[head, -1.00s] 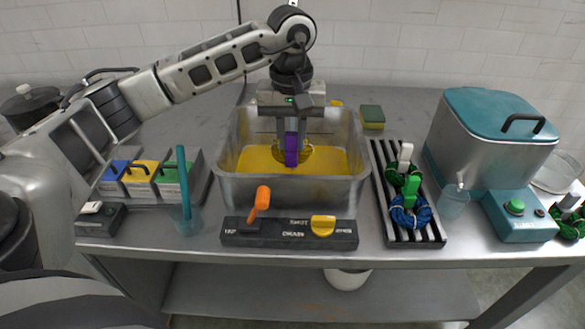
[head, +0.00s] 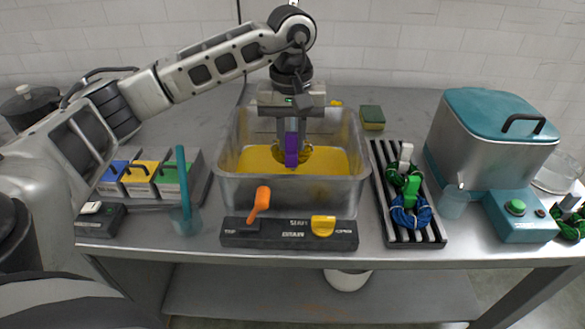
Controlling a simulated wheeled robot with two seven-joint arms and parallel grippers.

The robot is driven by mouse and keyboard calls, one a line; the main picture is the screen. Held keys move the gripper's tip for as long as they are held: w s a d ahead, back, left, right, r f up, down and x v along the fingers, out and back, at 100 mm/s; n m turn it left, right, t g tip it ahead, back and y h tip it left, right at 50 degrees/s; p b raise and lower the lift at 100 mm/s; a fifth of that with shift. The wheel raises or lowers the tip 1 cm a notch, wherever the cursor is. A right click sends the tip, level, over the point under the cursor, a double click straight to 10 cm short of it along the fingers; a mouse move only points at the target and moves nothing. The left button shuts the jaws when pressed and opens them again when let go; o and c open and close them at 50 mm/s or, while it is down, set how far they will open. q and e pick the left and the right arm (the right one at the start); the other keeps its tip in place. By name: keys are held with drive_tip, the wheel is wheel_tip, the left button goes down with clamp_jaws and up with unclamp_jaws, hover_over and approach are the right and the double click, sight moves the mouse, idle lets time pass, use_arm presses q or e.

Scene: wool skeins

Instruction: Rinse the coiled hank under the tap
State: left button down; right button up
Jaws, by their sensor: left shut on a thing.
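My left gripper (head: 291,136) points down over the metal sink (head: 228,188) and is shut on a purple tag (head: 292,155). The coiled hank (head: 306,154), dark golden, hangs at this tag, low in the sink at the yellow liquid (head: 255,161). I cannot tell how much of it is under the surface. A black panel (head: 285,238) in front of the sink carries an orange lever (head: 260,203) and a yellow knob (head: 323,226). The lever stands up, tilted slightly right. The tap spout cannot be made out. My right gripper is not in view.
Right of the sink, a slatted rack (head: 393,228) holds a green and a blue hank. A teal-lidded machine (head: 480,145) stands farther right. On the left are a tray of colored packets (head: 141,178) and a cup with a teal stick (head: 185,221). A sponge (head: 372,118) lies behind.

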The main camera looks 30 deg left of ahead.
use_arm(q)
drive_tip(key=shift+s+d, duration=0.4)
drive_tip(key=shift+s, duration=0.25)
drive_tip(key=shift+s+d, duration=0.4)
drive_tip(key=shift+s, duration=0.25)
drive_tip(key=shift+r, duration=0.6)
drive_tip(key=shift+p, duration=0.3)
wheel_tip(320, 180, up, 6)
drive_tip(key=p, duration=0.4)
idle(0.4)
